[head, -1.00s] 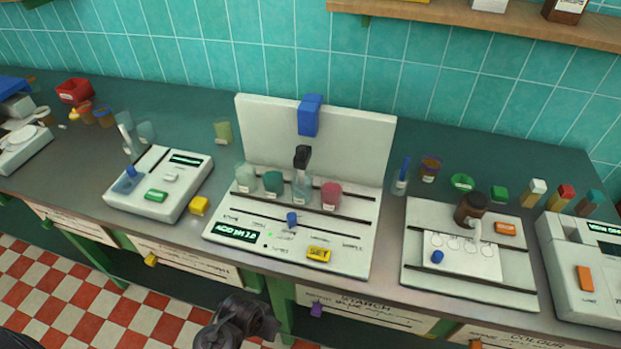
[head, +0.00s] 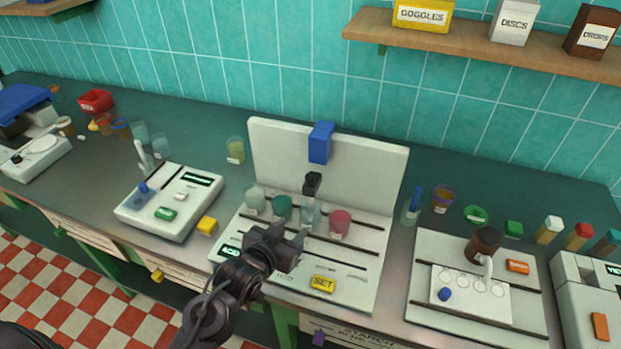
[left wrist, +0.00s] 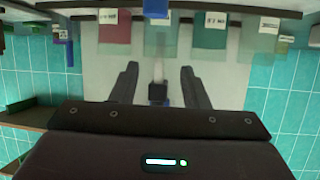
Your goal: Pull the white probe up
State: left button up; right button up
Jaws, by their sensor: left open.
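The white probe (head: 312,187) has a black top and a pale stem. It stands upright in a clear beaker (head: 310,215) on the middle white station (head: 365,240). My left gripper (head: 292,243) is open and empty, in front of and below the probe's top in the head view. In the left wrist view, which is upside down, the probe's black top (left wrist: 157,92) and pale stem (left wrist: 157,70) show between the spread fingers (left wrist: 160,66), touching neither as far as I can tell. My arm hides the station's front left part. My right gripper is not in view.
Pale green (head: 254,201) and teal (head: 281,208) beakers stand left of the probe, a red one (head: 340,222) right. A back panel (head: 372,170) with a blue block (head: 320,142) rises behind. A yellow SET button (head: 323,284) is in front. A white stick (head: 143,155) stands at the left device.

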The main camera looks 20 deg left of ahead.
aim_at(307, 183)
pick_arm(q)
jog(key=w+r+t, duration=0.1)
jog(key=w+r, duration=0.1)
jog(key=w, duration=0.1)
jog(key=w+d+r+t+h+p, duration=0.1)
jog(key=w+r+t, duration=0.1)
jog(key=w, duration=0.2)
jog(key=w+r+t+p, duration=0.1)
jog(key=w+r, duration=0.1)
jog(key=w, duration=0.2)
jog(key=shift+d+r+h, duration=0.1)
jog(key=shift+d+h, duration=0.1)
jog(key=shift+h, duration=0.1)
grip_shut()
